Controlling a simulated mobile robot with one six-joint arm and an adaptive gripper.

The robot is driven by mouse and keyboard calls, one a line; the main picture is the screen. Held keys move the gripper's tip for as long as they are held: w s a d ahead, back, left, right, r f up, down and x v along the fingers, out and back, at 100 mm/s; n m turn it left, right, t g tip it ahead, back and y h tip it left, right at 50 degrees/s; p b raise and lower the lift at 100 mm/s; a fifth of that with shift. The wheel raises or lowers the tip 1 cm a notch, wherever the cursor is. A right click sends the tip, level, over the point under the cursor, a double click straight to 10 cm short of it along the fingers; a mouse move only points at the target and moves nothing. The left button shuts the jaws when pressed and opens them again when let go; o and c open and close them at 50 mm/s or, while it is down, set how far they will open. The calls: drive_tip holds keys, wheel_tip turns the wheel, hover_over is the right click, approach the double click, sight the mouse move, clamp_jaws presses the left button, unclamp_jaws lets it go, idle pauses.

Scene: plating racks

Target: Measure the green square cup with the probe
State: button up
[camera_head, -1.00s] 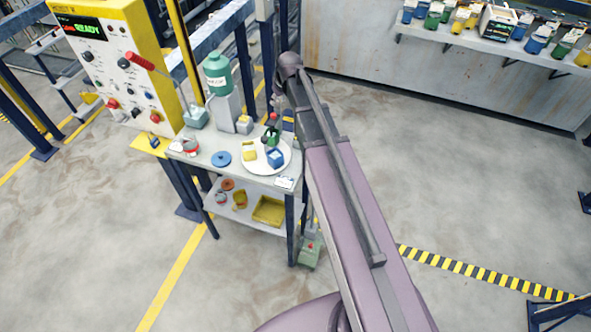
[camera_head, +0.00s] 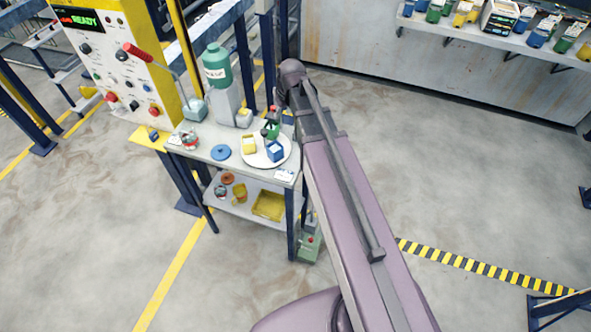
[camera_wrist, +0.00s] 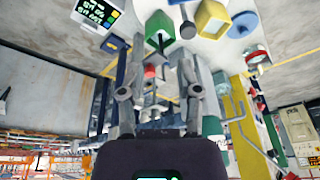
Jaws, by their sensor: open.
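The green square cup (camera_head: 269,131) stands at the far edge of a white round plate (camera_head: 252,160) on the small table. It shows in the wrist view (camera_wrist: 159,27), at the top centre. My gripper (camera_wrist: 161,40) is open and empty there, its fingertips on either side of the cup in the picture. I cannot tell whether they touch it. In the head view my arm partly hides the gripper. A small red-topped item (camera_wrist: 150,71) shows between the fingers, farther back. I cannot make out for certain which thing is the probe.
A yellow cup (camera_head: 249,145) and a blue cup (camera_head: 275,151) share the plate. A blue disc (camera_head: 221,152) lies left of it. A yellow control panel (camera_head: 115,60) borders the table's left. A lower shelf holds a yellow tray (camera_head: 268,205).

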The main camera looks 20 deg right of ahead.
drive_tip(key=s+f+m+g+b, duration=0.1)
drive_tip(key=s+f+b, duration=0.1)
drive_tip(key=s, duration=0.3)
drive_tip(key=s+f+g+b, duration=0.1)
drive_tip(key=s+f+b, duration=0.1)
drive_tip(key=s, duration=0.4)
drive_tip(key=s+f+m+g+h+b, duration=0.1)
drive_tip(key=s+f+b, duration=0.1)
drive_tip(key=s, duration=0.4)
drive_tip(key=shift+s+a+f+m+b, duration=0.15)
drive_tip(key=shift+a+f+m+b, duration=0.25)
drive_tip(key=shift+f, duration=0.5)
drive_tip(key=shift+o, duration=1.4)
wheel_tip(320, 180, up, 13)
drive_tip(key=m+p, duration=0.3)
drive_tip(key=p, duration=1)
hover_over(273, 107)
drive_tip(key=shift+f, duration=0.25)
wheel_tip(273, 107, down, 13)
drive_tip(key=b, duration=1.3)
drive_tip(key=shift+f+b, duration=0.2)
drive_tip(key=shift+b, duration=0.2)
